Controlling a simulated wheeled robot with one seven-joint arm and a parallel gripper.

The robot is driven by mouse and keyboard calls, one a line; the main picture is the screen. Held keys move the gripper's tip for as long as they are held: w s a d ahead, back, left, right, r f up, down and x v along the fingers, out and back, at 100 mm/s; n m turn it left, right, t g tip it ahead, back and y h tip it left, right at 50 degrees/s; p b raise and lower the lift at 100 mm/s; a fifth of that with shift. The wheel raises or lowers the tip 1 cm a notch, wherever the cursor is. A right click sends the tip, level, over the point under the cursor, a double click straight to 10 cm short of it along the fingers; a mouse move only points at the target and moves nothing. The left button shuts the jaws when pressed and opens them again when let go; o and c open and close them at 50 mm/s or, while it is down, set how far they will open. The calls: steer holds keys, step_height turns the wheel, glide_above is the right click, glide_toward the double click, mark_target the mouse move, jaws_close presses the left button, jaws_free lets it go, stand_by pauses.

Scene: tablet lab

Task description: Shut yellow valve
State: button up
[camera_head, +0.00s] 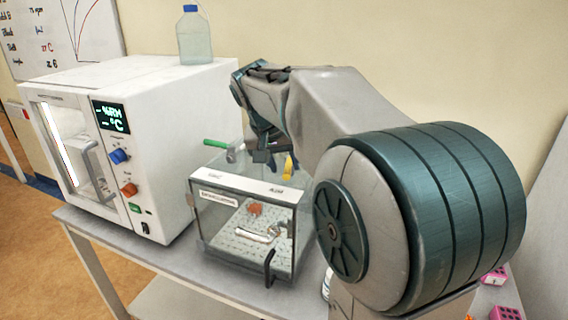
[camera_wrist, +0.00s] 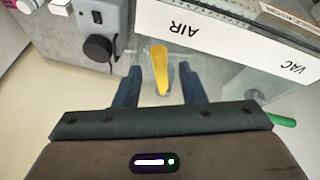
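The yellow valve handle (camera_wrist: 160,68) shows in the wrist view beside the panel marked AIR, pointing toward my gripper. My gripper (camera_wrist: 161,92) is open, with one dark blue finger on each side of the handle and a visible gap on both sides. In the head view, the yellow handle (camera_head: 288,168) stands at the back right of the clear chamber's top. My gripper (camera_head: 270,158) is just left of it there, pointing down and partly hidden by its own wrist. The valve body is hard to make out.
The clear chamber (camera_head: 207,222) stands on the bench (camera_head: 180,258). A green handle (camera_head: 215,143) sits at its back left. A white oven (camera_head: 165,135) with a bottle (camera_head: 194,40) on top stands left. A grey device with a black knob (camera_wrist: 98,48) is close to my gripper.

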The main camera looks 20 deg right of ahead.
steer(key=shift+x, duration=0.75)
jaws_close()
